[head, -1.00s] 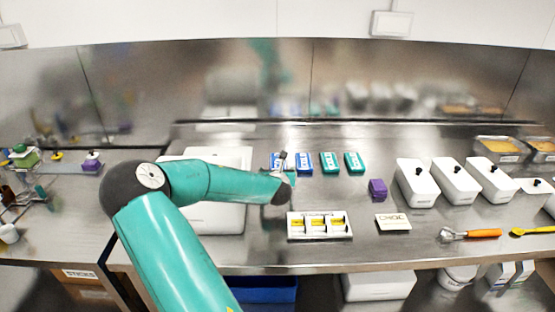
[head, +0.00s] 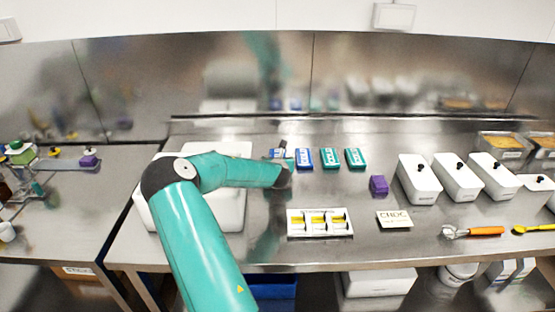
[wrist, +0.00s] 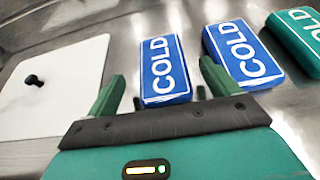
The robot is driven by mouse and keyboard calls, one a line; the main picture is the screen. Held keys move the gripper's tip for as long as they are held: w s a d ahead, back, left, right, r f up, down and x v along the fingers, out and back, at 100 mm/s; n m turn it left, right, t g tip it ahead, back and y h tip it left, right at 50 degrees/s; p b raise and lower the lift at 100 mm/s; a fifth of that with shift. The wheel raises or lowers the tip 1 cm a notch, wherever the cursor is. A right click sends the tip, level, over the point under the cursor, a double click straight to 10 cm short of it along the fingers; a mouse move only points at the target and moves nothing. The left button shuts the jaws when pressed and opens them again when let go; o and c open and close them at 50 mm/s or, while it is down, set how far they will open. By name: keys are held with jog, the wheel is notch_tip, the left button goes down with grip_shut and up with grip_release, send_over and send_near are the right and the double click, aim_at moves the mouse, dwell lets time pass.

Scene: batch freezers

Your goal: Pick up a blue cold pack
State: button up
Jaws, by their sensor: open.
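Two blue cold packs lie flat on the steel counter. In the wrist view the left blue cold pack (wrist: 164,70) lies just ahead of my gripper (wrist: 160,85), between the lines of its two green fingers. The right blue cold pack (wrist: 240,55) lies beside it, just past the right finger. My gripper is open and empty. In the head view the right blue pack (head: 304,158) shows clearly, while the left one (head: 277,153) is partly hidden by my gripper (head: 284,160).
Two green packs (head: 329,158) (head: 355,158) lie to the right of the blue ones. A white lidded container (wrist: 50,85) is close on the left. A purple block (head: 378,184), a tray with yellow items (head: 320,233) and white tubs (head: 419,180) stand farther right and in front.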

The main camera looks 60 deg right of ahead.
jog(key=x, duration=0.3)
jog(key=shift+d+f, duration=0.25)
jog(key=shift+r, duration=0.1)
jog(key=c, duration=1.2)
